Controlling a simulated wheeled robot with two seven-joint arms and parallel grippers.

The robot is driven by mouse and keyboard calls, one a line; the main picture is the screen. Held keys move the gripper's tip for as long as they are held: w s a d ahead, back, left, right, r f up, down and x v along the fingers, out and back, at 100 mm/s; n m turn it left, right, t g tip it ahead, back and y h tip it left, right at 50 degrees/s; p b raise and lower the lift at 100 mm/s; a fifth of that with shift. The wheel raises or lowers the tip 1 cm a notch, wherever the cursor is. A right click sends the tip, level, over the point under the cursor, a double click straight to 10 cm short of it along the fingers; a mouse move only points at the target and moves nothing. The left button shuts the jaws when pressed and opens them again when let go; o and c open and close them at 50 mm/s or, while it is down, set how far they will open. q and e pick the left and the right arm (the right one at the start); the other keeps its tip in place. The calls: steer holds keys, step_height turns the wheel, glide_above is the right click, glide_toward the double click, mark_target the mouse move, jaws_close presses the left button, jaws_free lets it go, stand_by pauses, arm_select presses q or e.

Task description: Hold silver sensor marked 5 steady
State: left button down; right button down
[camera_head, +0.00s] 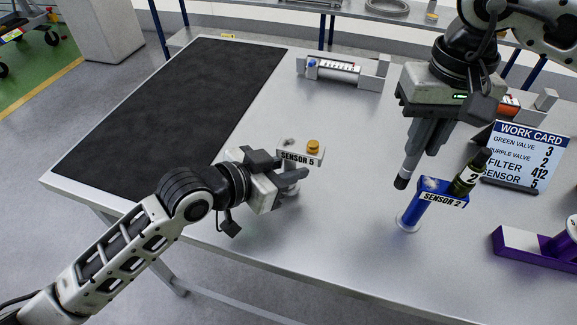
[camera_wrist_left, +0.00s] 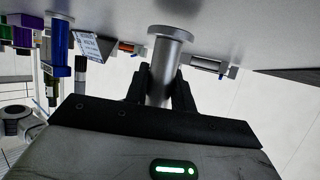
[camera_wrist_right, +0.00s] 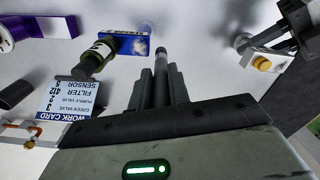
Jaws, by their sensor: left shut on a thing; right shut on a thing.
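The silver sensor marked 5 (camera_head: 296,157) stands upright on the table, with its label plate and an orange cap (camera_head: 313,146) on top. My left gripper (camera_head: 284,180) is shut on its silver post, which also shows between the fingers in the left wrist view (camera_wrist_left: 163,72). My right gripper (camera_head: 424,135) is shut on a grey rod with a black tip (camera_head: 405,170), pointing down above the table, to the right of sensor 5. The rod also shows in the right wrist view (camera_wrist_right: 161,66). Part of the post is hidden by the left gripper.
A blue sensor marked 2 (camera_head: 430,201) stands right of the rod, with a dark green valve marked 2 (camera_head: 467,177) at its end. Behind are a work card (camera_head: 526,155) and a silver cylinder in a holder (camera_head: 338,71). A black mat (camera_head: 190,110) covers the left.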

arm_select(q)
steer(key=shift+f+b, duration=0.3)
steer(key=shift+f, duration=0.3)
stand_by(0.6)
steer(key=c, duration=1.2)
jaws_free()
steer(key=shift+c, duration=0.4)
steer(key=c, duration=0.8)
steer(key=shift+o, duration=0.2)
